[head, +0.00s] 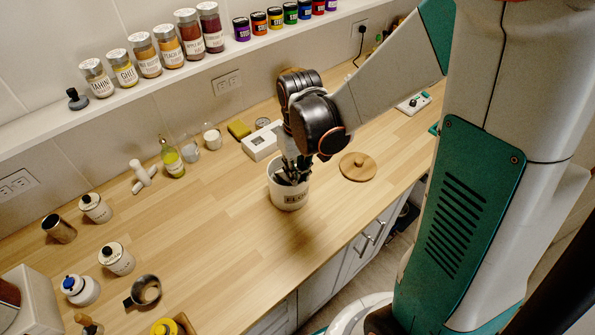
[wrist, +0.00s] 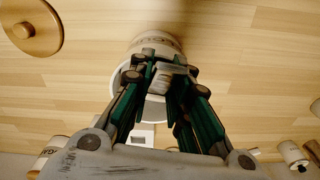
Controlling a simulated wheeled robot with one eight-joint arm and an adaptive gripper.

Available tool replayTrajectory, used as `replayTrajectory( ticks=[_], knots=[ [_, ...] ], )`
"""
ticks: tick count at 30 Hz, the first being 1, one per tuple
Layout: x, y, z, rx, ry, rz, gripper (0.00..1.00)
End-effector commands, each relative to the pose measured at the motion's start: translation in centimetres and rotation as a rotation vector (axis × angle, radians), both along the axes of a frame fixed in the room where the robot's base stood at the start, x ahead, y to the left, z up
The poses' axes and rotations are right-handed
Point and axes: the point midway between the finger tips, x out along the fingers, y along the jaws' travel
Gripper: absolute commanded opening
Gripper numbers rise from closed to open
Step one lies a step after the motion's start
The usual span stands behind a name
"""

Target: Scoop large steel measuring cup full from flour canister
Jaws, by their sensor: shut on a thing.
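The flour canister (head: 290,198) is a white pot with dark lettering, standing open on the wooden counter; it also shows in the wrist view (wrist: 158,43). My gripper (head: 291,174) points down into its mouth, with the fingertips at or just inside the rim. In the wrist view my gripper (wrist: 163,76) is shut on a pale grey piece, which looks like the handle of the steel measuring cup (wrist: 166,70). The cup's bowl is hidden by the fingers and canister, so I cannot see how much flour it holds. The flour itself is not visible.
A round wooden lid (head: 358,168) lies right of the canister. A white box (head: 262,141) stands close behind it. A metal cup with a dark handle (head: 146,290) and white jars (head: 117,259) are at the left. The counter between is clear.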

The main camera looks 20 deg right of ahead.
Motion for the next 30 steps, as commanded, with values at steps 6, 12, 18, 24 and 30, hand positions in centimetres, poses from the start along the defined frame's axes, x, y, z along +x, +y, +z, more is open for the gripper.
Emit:
replayTrajectory(
  ticks=[6,12,18,24,30],
  knots=[
    [0.1,0.0,1.0,0.000,0.000,0.000,0.00],
    [0.1,0.0,1.7,0.000,0.000,0.000,0.00],
    [0.2,0.0,2.4,0.000,0.000,0.000,0.00],
    [0.3,0.0,3.1,0.000,0.000,0.000,0.00],
    [0.4,0.0,3.5,0.000,0.000,0.000,0.00]
  ],
)
